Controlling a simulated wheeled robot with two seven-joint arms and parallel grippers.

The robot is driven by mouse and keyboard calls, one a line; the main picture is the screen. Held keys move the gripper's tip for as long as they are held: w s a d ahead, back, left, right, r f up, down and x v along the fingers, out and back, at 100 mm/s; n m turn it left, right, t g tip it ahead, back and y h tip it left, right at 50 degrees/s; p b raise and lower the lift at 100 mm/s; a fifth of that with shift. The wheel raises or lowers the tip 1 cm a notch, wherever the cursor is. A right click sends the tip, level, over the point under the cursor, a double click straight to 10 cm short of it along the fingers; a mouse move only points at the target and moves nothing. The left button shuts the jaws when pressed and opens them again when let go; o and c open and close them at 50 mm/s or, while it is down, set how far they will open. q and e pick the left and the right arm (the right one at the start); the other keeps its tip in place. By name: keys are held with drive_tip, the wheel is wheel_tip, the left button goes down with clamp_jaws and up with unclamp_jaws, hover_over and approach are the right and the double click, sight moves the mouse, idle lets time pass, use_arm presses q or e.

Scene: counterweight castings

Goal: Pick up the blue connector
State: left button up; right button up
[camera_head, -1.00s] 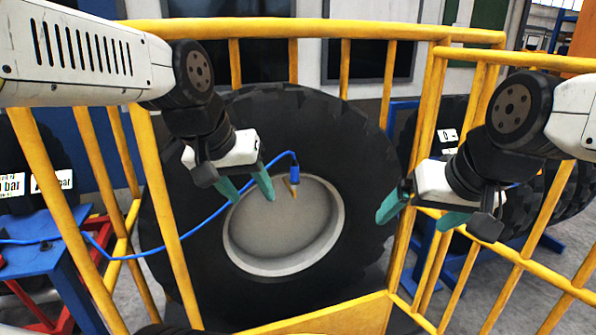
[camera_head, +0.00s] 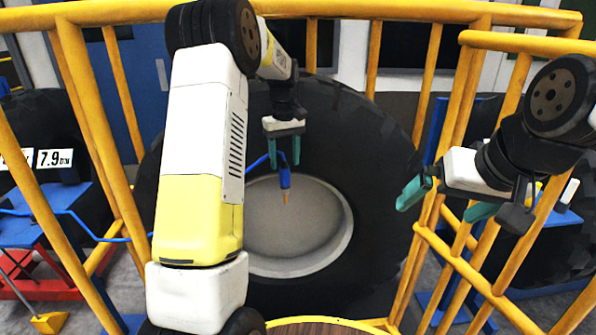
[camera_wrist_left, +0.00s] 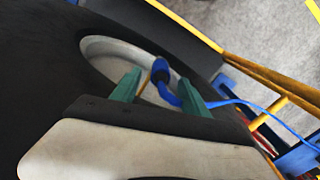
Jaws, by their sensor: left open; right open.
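The blue connector (camera_head: 284,178) with a brass tip hangs on a blue hose in front of the pale hub of the big tyre. My left gripper (camera_head: 285,157) is open and just above the connector, its teal fingers pointing down. My right gripper (camera_head: 442,203) is open and empty at the right, near the yellow railing.
The large black tyre (camera_head: 352,120) with its round grey hub (camera_head: 290,230) fills the middle. Yellow railings (camera_head: 90,120) stand on both sides and along the top. The blue hose (camera_head: 75,222) runs left past the railing to a blue stand (camera_head: 75,200).

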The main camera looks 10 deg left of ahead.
sight(285, 181)
use_arm(q)
drive_tip(key=shift+w+f, duration=0.15)
drive_tip(key=shift+f, duration=0.35)
wheel_tip(285, 181, down, 7)
drive_tip(key=shift+r, duration=0.1)
clamp_jaws()
